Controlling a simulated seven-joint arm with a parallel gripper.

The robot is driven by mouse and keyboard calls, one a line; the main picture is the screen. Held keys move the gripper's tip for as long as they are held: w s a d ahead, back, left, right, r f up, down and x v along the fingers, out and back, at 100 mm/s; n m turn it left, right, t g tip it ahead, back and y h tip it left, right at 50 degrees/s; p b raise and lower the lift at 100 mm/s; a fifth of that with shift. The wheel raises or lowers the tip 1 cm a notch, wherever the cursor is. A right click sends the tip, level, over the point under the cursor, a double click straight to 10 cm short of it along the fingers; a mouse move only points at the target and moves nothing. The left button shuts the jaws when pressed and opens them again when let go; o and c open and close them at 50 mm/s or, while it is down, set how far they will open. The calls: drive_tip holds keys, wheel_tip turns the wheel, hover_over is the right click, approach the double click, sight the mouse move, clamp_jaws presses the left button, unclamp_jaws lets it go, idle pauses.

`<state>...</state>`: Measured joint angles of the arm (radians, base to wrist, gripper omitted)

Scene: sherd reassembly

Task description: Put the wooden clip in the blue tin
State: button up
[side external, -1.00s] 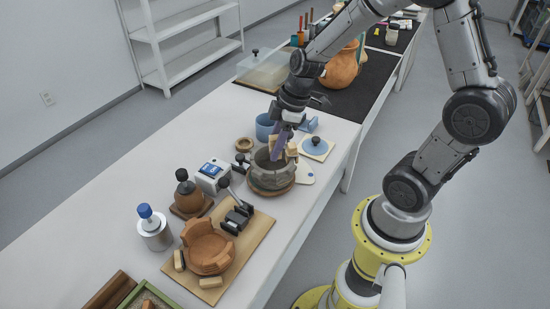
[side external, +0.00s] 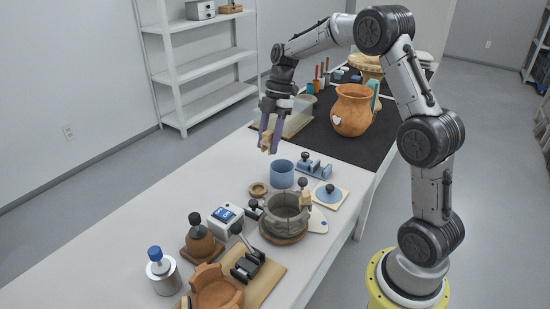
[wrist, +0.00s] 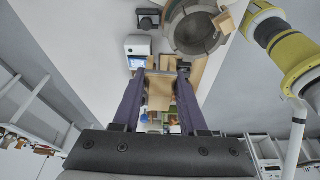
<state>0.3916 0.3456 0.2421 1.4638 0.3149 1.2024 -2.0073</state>
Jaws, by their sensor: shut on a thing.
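My gripper (side external: 268,148) points down with its purple fingers shut on a small wooden clip (side external: 266,143). In the wrist view the clip (wrist: 160,88) shows between the fingertips. The blue tin (side external: 282,174) stands upright and open on the white table, just below and right of the fingertips in the side view. The clip is in the air, apart from the tin. I cannot make out the tin in the wrist view. Another wooden clip (side external: 306,200) sits on the rim of the grey pot (side external: 284,225), which also shows in the wrist view (wrist: 178,35).
A blue lid (side external: 328,190) lies on a pale square right of the tin. A blue tool (side external: 314,168) lies behind it, and a wooden ring (side external: 258,189) lies in front left. An orange jar (side external: 352,112) stands on the dark mat.

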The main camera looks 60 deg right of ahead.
drive_tip(key=w+d+f+n, duration=0.1)
drive_tip(key=w+d+f, duration=0.1)
drive_tip(key=w+d, duration=0.25)
hover_over(285, 162)
drive_tip(key=s+a, duration=0.1)
drive_tip(key=a, duration=0.1)
wheel_tip(285, 162, down, 12)
drive_tip(key=shift+f, duration=2.65)
drive_tip(key=o, duration=0.9)
drive_tip(key=v, duration=1.4)
drive_tip(key=shift+w, duration=0.2)
